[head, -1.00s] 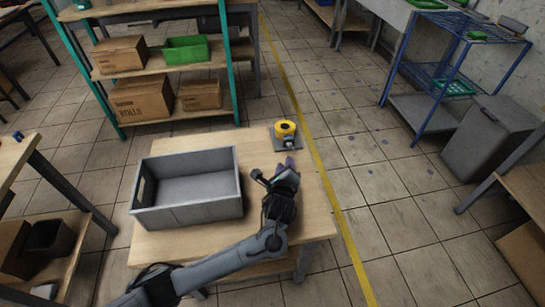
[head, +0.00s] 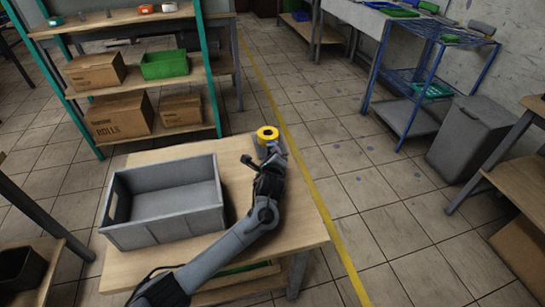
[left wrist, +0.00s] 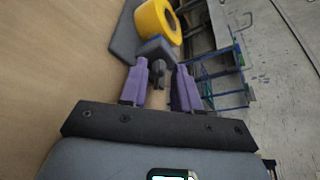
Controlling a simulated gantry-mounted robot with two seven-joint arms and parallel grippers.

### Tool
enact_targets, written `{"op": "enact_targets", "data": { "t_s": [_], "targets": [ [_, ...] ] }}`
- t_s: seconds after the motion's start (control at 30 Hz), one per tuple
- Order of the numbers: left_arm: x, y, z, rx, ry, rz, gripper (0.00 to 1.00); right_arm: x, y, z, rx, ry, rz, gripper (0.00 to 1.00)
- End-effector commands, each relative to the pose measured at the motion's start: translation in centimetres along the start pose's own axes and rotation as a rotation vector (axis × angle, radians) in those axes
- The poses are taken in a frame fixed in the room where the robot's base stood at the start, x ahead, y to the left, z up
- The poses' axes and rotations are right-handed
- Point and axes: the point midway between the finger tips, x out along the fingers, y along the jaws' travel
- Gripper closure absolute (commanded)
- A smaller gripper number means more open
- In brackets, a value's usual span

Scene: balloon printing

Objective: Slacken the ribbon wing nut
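The yellow ribbon roll (head: 268,133) sits on its holder at the far right corner of the wooden table. In the left wrist view the roll (left wrist: 158,20) stands on a grey base (left wrist: 124,40) with a blue-grey block (left wrist: 156,48) beside it. A small dark wing nut (left wrist: 157,70) sticks out from the block towards me. My left gripper (left wrist: 160,75) has its purple fingers apart, one on each side of the wing nut, with a visible gap. In the head view my left gripper (head: 274,152) hides the holder's front. My right gripper is in no view.
A large grey open bin (head: 165,200) stands on the table (head: 290,225), left of my arm. Behind is a shelf with cardboard boxes (head: 118,117) and a green crate (head: 164,65). Open floor lies to the right of the table.

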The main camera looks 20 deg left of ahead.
Motion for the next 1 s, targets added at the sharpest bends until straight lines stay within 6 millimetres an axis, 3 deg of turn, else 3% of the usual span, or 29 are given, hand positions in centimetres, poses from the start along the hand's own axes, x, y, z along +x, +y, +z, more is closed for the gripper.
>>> {"op": "enact_targets", "data": {
  "t_s": [0.17, 0.4, 0.8, 1.0],
  "targets": [
    [0.0, 0.0, 0.0, 0.000, 0.000, 0.000, 0.69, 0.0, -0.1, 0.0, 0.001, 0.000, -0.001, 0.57],
    [0.0, 0.0, 0.0, 0.000, 0.000, 0.000, 1.00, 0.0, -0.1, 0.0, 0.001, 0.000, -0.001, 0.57],
    [-0.1, 0.1, 0.2, -0.107, -0.001, -0.044, 1.00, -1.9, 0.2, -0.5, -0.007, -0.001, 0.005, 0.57],
    [0.0, 0.3, 0.0, -0.115, -0.001, -0.048, 1.00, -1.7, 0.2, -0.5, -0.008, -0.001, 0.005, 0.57]
  ]
}}
